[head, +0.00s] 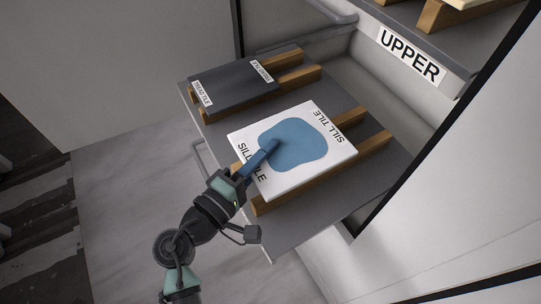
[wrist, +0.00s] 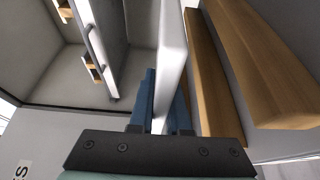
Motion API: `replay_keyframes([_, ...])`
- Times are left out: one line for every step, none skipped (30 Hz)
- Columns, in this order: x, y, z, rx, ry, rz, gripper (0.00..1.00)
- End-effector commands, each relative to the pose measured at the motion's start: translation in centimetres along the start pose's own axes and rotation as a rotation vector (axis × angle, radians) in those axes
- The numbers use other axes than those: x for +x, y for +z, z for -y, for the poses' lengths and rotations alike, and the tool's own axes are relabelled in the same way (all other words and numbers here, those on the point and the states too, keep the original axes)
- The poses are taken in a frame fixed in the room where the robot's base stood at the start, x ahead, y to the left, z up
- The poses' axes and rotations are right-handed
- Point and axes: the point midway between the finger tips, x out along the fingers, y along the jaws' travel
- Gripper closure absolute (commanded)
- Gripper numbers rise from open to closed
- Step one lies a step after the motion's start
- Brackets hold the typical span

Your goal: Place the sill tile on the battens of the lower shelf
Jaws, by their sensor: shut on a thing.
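The white sill tile (head: 330,161) has a blue patch and "SILL TILE" lettering in the head view. My gripper (head: 272,149) is shut on its near-left edge, one blue finger lying over the top face. In the wrist view the tile (wrist: 171,50) shows edge-on between the blue fingers (wrist: 165,95). It lies flat over two wooden battens (head: 374,144) on the grey pulled-out lower shelf (head: 365,183). The battens (wrist: 208,80) run close beside the tile in the wrist view, with the right finger between. I cannot tell whether the tile touches them.
A dark grey tile (head: 232,85) with white labels lies on another pair of battens (head: 300,76) at the shelf's far left. The upper shelf (head: 395,15), marked "UPPER" (head: 410,54), overhangs at the top right. A handle (head: 200,155) runs along the lower shelf's front.

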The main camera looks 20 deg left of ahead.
Motion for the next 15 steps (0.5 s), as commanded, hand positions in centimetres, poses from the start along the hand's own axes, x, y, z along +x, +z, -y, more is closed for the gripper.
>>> replay_keyframes([0.0,0.0,0.7,-0.002,0.004,-0.001,1.00])
replay_keyframes([0.0,0.0,0.9,0.000,0.005,-0.001,1.00])
replay_keyframes([0.0,0.0,1.2,0.000,0.005,0.000,1.00])
replay_keyframes([0.0,0.0,1.4,-0.001,0.005,0.000,1.00])
replay_keyframes([0.0,0.0,1.6,0.000,0.005,0.000,1.00])
replay_keyframes([0.0,0.0,2.1,-0.001,0.005,-0.001,1.00])
replay_keyframes([0.0,0.0,2.5,-0.002,0.005,-0.001,1.00])
replay_keyframes([0.0,0.0,3.0,-0.002,0.004,-0.001,1.00])
replay_keyframes([0.0,0.0,3.6,-0.002,0.004,-0.001,1.00])
replay_keyframes([0.0,-0.1,4.0,-0.002,0.004,-0.001,1.00])
replay_keyframes([0.0,-0.1,4.4,-0.002,0.005,-0.001,1.00])
replay_keyframes([0.0,0.0,4.8,-0.001,0.005,-0.001,1.00])
replay_keyframes([0.0,0.0,4.9,0.000,0.005,-0.001,1.00])
replay_keyframes([0.0,0.0,5.1,0.001,0.005,-0.001,1.00])
replay_keyframes([0.0,0.0,5.1,0.001,0.005,-0.001,1.00])
